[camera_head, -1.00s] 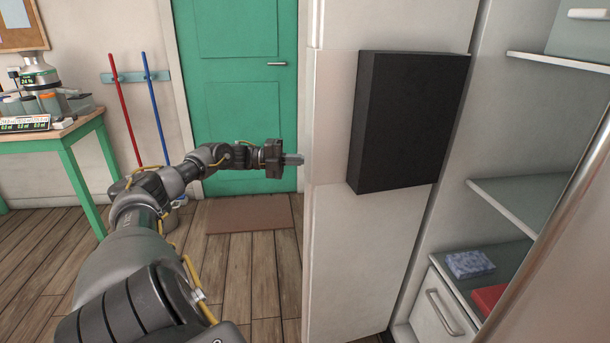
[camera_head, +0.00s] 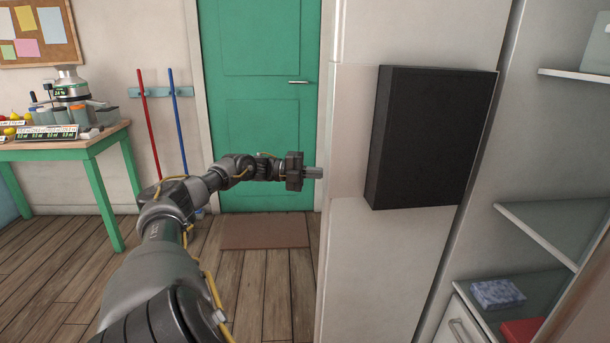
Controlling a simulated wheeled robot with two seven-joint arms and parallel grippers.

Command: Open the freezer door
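No part is clearly marked as the freezer door. A tall pale panel (camera_head: 370,265) stands upright in the middle, with a black box (camera_head: 425,140) on its face. My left gripper (camera_head: 313,172) is stretched forward at the tall panel's left edge. Its fingers look close together, and nothing shows between them. I cannot tell whether its tip touches the panel. My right gripper is out of view.
A green room door (camera_head: 255,120), mat (camera_head: 265,231) and green table (camera_head: 95,150) stand behind at left. The wooden floor there looks open.

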